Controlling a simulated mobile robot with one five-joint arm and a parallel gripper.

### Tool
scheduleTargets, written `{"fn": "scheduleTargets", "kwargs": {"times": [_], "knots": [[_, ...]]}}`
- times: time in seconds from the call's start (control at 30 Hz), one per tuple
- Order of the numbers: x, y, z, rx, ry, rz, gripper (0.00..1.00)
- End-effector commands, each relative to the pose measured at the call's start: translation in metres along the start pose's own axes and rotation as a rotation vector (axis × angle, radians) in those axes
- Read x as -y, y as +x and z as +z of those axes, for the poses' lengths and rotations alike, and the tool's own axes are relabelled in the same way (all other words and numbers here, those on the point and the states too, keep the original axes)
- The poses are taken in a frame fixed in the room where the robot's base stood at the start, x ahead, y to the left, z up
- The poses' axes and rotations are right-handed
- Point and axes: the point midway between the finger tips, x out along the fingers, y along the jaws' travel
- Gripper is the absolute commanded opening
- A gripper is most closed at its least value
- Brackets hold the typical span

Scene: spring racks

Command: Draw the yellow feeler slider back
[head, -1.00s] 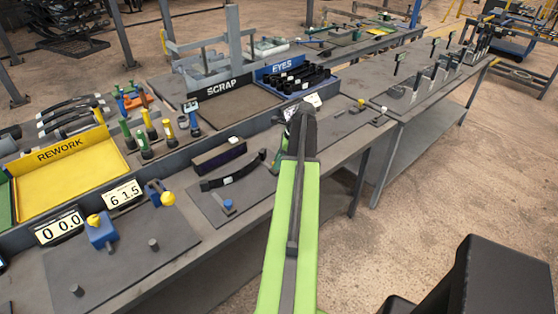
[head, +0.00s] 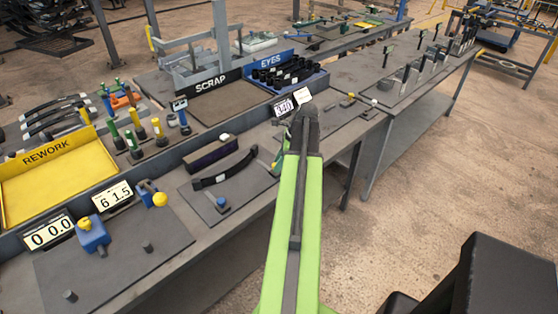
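Two small blue fixtures with yellow parts stand on a dark plate at the lower left. One is a blue block with a yellow knob (head: 84,223). The other is a blue piece with a round yellow ball (head: 160,199), by the display reading 61.5. A small yellow piece (head: 348,99) also sits on a farther plate at the right. I cannot tell for sure which is the feeler slider. My gripper (head: 303,110) is at the far end of my green arm, well to the right of the blue fixtures. Its fingers are hidden by the arm's dark end.
A yellow REWORK tray (head: 60,178) stands at the left. A SCRAP area (head: 205,112) and a blue EYES bin (head: 325,82) are behind. A dark curved leaf (head: 225,170) lies on the middle plate. Upright pegs stand behind the displays. Open floor lies right.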

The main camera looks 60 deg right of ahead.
Motion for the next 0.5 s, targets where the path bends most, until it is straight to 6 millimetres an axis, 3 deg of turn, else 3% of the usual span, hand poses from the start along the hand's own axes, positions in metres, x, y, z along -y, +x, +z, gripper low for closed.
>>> {"fn": "scheduleTargets", "kwargs": {"times": [0.17, 0.5], "knots": [[-0.0036, 0.0011, -0.0008, -0.009, -0.001, 0.009, 0.5], [-0.0026, -0.0048, 0.0041, -0.006, -0.005, 0.008, 0.5]]}}
